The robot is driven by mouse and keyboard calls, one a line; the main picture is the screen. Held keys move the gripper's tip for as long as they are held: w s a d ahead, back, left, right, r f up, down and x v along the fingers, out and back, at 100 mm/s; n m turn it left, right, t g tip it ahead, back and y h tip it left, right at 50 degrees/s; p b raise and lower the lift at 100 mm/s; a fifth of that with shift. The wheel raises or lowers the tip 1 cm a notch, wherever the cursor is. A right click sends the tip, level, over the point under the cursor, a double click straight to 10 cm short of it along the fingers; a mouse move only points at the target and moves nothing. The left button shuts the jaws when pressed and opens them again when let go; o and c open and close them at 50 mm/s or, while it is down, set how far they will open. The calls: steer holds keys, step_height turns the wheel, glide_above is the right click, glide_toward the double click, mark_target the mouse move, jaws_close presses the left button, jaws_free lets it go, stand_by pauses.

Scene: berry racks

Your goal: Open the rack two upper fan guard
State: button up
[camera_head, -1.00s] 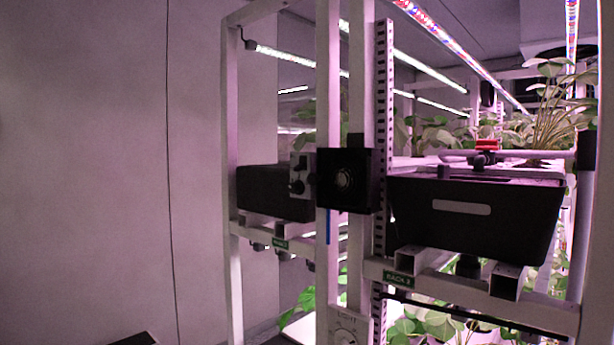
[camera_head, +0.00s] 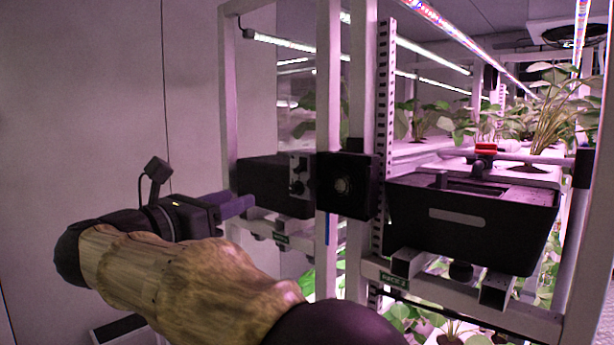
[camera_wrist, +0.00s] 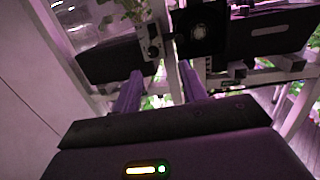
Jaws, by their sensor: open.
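The fan unit with its black square guard (camera_head: 345,186) is fixed to the front post of the rack, at mid-height. The guard lies flat over the fan and looks closed. It also shows in the wrist view (camera_wrist: 201,29), beyond and slightly right of the fingertips. My gripper (camera_head: 240,203) has two purple fingers and is to the left of the guard in the head view, apart from it. In the wrist view the fingers (camera_wrist: 160,82) stand apart with nothing between them. The green rack label (camera_head: 394,280) is too blurred to read surely.
A grey control box (camera_head: 300,176) with knobs sits just left of the guard. A black tank (camera_head: 470,232) stands to the right, with a red-handled valve (camera_head: 486,149) above. Another black tank (camera_head: 268,180) is behind at left. The wall side at left is clear.

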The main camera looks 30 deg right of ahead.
mark_target(311, 185)
steer(key=s+m+g, duration=0.2)
steer(key=m, duration=0.1)
steer(key=shift+s+a+r, duration=0.1)
steer(key=shift+s+r, duration=0.05)
steer(key=shift+s, duration=0.05)
steer(key=p+x, duration=0.8)
steer(key=x, duration=0.9)
steer(key=shift+s, duration=0.1)
steer(key=shift+d+p, duration=0.3)
jaws_close()
